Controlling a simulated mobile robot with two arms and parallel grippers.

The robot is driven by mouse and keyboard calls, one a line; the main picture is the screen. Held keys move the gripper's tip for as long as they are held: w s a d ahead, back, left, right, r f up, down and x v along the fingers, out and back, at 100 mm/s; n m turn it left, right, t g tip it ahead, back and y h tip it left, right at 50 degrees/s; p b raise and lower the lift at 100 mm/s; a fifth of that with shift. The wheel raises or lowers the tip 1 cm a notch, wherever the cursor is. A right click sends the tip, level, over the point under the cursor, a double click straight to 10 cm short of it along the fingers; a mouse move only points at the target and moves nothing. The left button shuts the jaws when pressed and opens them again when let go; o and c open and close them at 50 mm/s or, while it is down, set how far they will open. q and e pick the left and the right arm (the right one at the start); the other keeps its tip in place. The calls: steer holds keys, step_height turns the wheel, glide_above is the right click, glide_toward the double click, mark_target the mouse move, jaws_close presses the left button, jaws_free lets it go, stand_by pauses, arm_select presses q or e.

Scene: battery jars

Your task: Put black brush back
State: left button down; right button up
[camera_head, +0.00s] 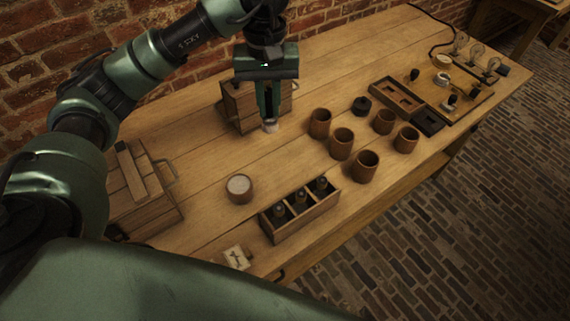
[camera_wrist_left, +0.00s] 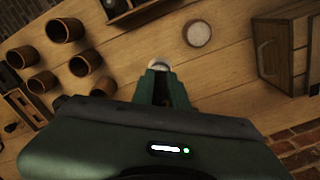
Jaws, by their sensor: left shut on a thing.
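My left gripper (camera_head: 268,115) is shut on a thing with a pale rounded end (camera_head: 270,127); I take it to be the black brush. Its body is mostly hidden between the fingers. It is held above the table, in front of a small wooden box as seen in the head view. In the left wrist view, the pale end (camera_wrist_left: 163,64) pokes out beyond the fingertips. A wooden rack (camera_head: 308,220) with three compartments, each with a dark upright item, stands near the front edge. My right gripper is not in view.
A jar with pale contents (camera_head: 239,186) stands left of the rack. Several brown jars (camera_head: 342,144) and a black knobbed piece (camera_head: 361,106) stand to the right. The small wooden box (camera_head: 236,103) is behind the gripper. A handled crate (camera_head: 155,204) stands left; a card (camera_head: 236,258) lies in front.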

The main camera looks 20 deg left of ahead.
mark_target(269, 131)
arm_select(q)
steer(key=f+p, duration=0.1)
steer(key=f, duration=0.7)
steer(key=shift+s+p, duration=0.2)
steer(key=shift+p, duration=0.1)
step_height(269, 131, down, 11)
steer(key=shift+w+f+p, duration=0.1)
steer(key=shift+f+p, duration=0.05)
steer(key=shift+p, duration=1.05)
steer(key=shift+f, duration=0.2)
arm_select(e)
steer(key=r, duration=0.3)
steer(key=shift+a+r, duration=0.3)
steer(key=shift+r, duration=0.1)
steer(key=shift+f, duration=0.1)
